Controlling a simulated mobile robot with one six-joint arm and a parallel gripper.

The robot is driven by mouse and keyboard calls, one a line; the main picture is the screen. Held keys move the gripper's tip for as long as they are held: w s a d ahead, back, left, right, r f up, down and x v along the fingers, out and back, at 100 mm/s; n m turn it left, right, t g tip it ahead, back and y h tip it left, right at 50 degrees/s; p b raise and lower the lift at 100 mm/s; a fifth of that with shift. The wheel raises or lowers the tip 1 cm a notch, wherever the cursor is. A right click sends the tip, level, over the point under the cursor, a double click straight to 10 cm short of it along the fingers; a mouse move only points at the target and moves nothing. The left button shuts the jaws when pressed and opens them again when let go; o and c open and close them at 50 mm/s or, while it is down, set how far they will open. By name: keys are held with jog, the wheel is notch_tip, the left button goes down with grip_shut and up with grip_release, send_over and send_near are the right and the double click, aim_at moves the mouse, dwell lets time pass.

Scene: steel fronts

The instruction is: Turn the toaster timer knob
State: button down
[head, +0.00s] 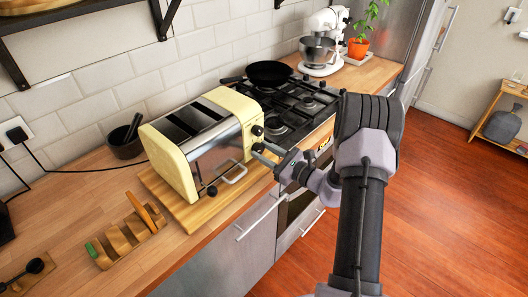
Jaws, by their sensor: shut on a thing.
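The toaster (204,142) is cream-yellow and steel with long slots on top. It stands on a wooden board on the counter, left of the stove. Its end panel faces right and carries two dark round knobs, one above the other. The upper knob (257,130) is clear of my gripper. My gripper (262,150) reaches in from the right and is shut on the lower knob (257,147), which its fingertips partly hide. The knob's pointer is too small to read. A dark lever knob (211,191) and a metal handle (235,174) sit on the long front side.
A black pan (269,74) rests on the gas stove (290,108) behind my gripper. A wooden rack (125,240) and a dark mortar (125,142) stand left of the toaster. A white mixer (322,45) stands farther back. The floor at right is open.

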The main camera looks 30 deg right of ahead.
jog(key=shift+m, duration=0.4)
jog(key=m+p, duration=0.2)
jog(key=m, duration=0.2)
jog(key=shift+m+p, duration=0.3)
jog(key=shift+p, duration=0.05)
jog(key=shift+m+t+p, duration=0.3)
jog(key=shift+m+p, duration=0.5)
jog(key=shift+m, duration=1.1)
jog(key=shift+f, duration=0.1)
jog(key=c, duration=0.9)
grip_release()
jog(key=shift+c, duration=0.2)
